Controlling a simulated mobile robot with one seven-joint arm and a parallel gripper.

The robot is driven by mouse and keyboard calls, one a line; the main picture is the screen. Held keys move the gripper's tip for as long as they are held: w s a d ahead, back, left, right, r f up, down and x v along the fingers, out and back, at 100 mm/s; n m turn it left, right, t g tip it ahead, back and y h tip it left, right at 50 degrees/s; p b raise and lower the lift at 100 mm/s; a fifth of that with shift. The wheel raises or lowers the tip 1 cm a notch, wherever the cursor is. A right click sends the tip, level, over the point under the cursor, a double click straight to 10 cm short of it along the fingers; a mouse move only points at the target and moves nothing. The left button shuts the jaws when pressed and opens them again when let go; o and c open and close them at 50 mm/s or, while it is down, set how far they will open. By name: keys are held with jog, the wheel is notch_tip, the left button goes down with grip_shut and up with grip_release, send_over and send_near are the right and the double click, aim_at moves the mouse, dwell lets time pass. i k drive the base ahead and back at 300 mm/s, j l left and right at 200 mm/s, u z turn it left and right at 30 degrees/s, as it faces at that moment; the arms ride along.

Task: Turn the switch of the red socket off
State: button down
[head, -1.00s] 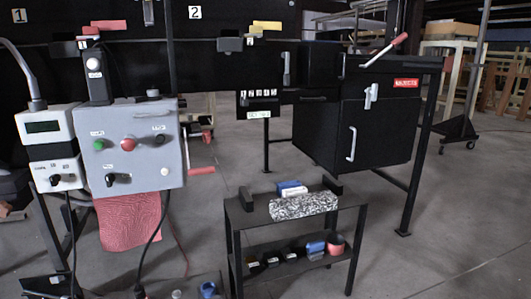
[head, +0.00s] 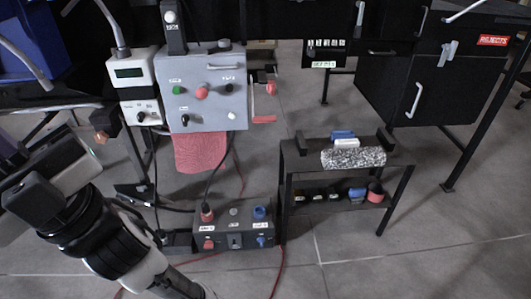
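A dark grey socket box (head: 235,228) stands low near the floor, below the grey control panel. The red socket (head: 207,215) is at the left of its top, with a dark plug and black cable in it. Below it on the front face is a small red switch (head: 208,244); its on or off position is too small to tell. A blue socket (head: 260,213) is at the right of the top, with a blue switch (head: 262,240) below. My arm shows at lower left, apart from the box. My gripper's fingers cannot be made out.
A grey control panel (head: 208,88) with knobs and a white meter (head: 136,72) stand above the box. A small black table (head: 292,160) stands to the right. Cables run around the box. The floor (head: 350,265) at front right is clear.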

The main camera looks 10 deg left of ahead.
aim_at(209, 244)
jog(key=u, duration=0.9)
